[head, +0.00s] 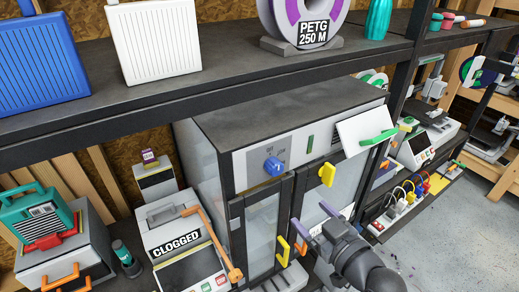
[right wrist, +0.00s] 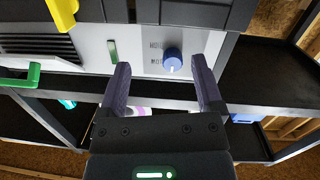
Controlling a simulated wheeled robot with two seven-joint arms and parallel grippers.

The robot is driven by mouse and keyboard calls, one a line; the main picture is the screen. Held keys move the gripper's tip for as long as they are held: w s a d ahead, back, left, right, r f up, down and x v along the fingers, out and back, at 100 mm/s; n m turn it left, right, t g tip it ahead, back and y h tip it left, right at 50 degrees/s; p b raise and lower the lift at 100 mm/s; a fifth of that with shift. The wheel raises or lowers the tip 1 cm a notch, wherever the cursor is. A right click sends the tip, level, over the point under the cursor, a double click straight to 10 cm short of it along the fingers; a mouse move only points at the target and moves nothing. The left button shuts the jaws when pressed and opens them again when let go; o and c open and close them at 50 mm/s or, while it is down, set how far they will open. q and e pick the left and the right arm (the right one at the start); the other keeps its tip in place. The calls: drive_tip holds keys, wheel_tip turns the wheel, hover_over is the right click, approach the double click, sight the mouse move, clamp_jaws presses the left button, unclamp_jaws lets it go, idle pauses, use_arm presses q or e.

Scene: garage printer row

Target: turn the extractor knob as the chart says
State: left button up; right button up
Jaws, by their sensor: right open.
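The extractor knob (head: 273,166) is a round blue dial on the light front panel of the large dark-topped cabinet (head: 300,110). In the right wrist view the knob (right wrist: 172,61) shows a pale pointer mark, with small lettering beside it that I cannot read surely. My right gripper (head: 312,215) is open and empty, in front of the cabinet doors, below and right of the knob. In the right wrist view the knob appears between and beyond the fingertips (right wrist: 163,78), not touched. I cannot identify a readable chart. My left gripper is not in view.
A white flap (head: 361,128) with a green handle sticks out at the panel's right. Yellow handles (head: 327,174) project from the doors. A printer marked CLOGGED (head: 178,240) stands left of the cabinet. A shelf (head: 215,85) runs above. Floor at right is mostly clear.

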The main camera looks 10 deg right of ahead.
drive_tip(key=n+y, duration=0.1)
approach(278, 171)
drive_tip(key=shift+t, duration=0.4)
drive_tip(key=x, duration=1)
drive_tip(key=shift+w+f, duration=0.1)
drive_tip(key=shift+f, duration=0.25)
clamp_jaws()
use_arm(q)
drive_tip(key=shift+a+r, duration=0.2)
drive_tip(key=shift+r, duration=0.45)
use_arm(e)
drive_tip(key=m+p, duration=0.2)
drive_tip(key=m, duration=0.3)
drive_tip(key=shift+m, duration=0.4)
use_arm(q)
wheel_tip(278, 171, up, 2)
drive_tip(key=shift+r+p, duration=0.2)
drive_tip(key=shift+p, duration=0.2)
use_arm(e)
drive_tip(key=m, duration=0.6)
drive_tip(key=shift+a, duration=0.1)
